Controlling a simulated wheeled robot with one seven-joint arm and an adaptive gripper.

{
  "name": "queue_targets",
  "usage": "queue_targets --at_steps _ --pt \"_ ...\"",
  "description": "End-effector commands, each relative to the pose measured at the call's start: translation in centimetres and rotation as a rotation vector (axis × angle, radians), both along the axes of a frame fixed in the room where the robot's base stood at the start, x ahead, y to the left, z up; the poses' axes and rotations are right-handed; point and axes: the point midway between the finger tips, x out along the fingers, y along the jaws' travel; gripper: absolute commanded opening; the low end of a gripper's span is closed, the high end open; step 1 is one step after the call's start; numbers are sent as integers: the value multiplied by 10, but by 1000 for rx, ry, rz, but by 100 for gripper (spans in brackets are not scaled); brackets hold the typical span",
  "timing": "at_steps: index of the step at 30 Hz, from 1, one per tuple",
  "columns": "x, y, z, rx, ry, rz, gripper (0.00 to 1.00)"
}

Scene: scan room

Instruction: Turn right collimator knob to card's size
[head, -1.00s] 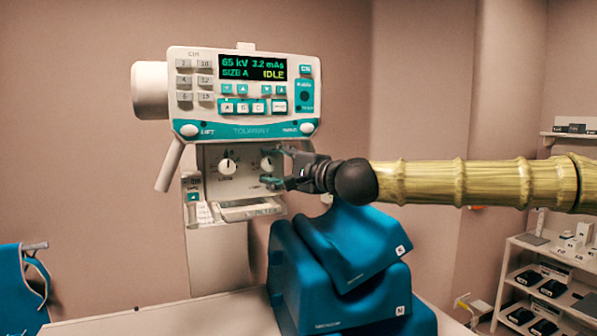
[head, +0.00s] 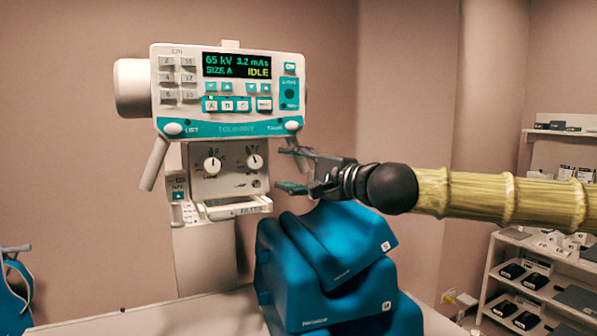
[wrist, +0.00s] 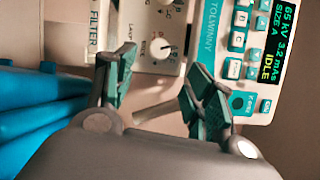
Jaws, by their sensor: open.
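The right collimator knob (head: 255,162) is a white dial with a dark pointer line on the grey collimator panel (head: 230,184), below the control head. It also shows in the wrist view (wrist: 160,48), beyond and between my fingers. The left knob (head: 212,164) sits beside it. My gripper (head: 289,169) is open and empty, to the right of the right knob and apart from it. In the wrist view my gripper (wrist: 160,85) has its green-padded fingers spread wide. The display (head: 236,65) reads 65 kV, 3.2 mAs, SIZE A, IDLE. I see no readable card.
Stacked blue wedge cushions (head: 330,265) stand on the pale table just below my arm. A filter tray (head: 236,208) juts out under the knobs. A handle (head: 155,163) hangs at the left. Shelves (head: 545,275) stand at the far right.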

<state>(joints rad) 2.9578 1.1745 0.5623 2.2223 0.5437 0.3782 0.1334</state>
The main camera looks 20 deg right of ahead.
Motion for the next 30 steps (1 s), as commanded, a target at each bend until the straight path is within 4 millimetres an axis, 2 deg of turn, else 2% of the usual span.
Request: queue_targets --at_steps 9,30 --pt "-12 -6 -1 0 1 0 54" --pt "-13 -5 -1 -2 1 3 54"
